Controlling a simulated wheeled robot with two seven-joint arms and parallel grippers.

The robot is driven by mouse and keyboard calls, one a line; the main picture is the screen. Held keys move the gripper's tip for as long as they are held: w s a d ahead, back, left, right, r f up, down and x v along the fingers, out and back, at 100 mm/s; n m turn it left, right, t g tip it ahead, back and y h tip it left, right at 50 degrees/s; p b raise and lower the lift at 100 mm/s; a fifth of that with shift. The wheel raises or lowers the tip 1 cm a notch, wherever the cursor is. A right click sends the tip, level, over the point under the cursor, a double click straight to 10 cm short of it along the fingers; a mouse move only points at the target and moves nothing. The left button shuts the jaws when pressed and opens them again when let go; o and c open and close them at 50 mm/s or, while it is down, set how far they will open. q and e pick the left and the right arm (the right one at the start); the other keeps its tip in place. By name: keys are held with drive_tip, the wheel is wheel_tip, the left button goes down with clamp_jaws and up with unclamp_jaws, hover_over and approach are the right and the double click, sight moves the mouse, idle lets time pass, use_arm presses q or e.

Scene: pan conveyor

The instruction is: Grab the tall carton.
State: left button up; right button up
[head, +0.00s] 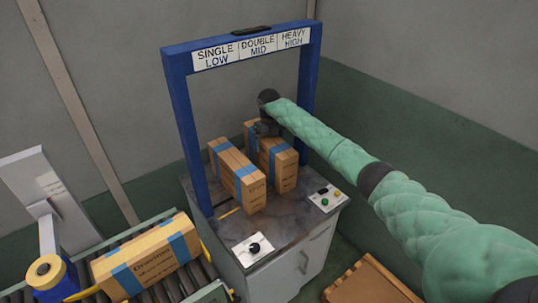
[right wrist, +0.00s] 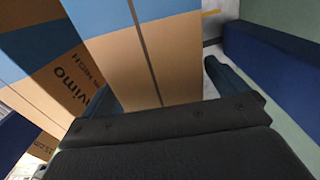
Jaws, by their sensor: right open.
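Two brown cartons with blue tape stand side by side on the bench in the head view. The right carton (head: 284,172) looks taller than the left carton (head: 250,194). My right gripper (head: 263,128) is at the back upper part of the right carton; its fingers are hard to make out there. In the right wrist view a carton face (right wrist: 175,62) fills the middle, close to the open jaws, with one finger (right wrist: 222,78) beside its right edge. Contact cannot be told. My left gripper is not in view.
A blue frame (head: 184,130) with a sign (head: 250,48) spans the bench (head: 297,230). Switch boxes sit on the bench's front corners. Another carton (head: 146,258) lies on the roller conveyor at the lower left, by a tape roll (head: 46,270). A wooden crate (head: 370,285) is at the lower right.

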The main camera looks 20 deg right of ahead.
drive_tip(key=c, duration=1.8)
drive_tip(key=shift+c, duration=1)
drive_tip(key=shift+r, duration=0.15)
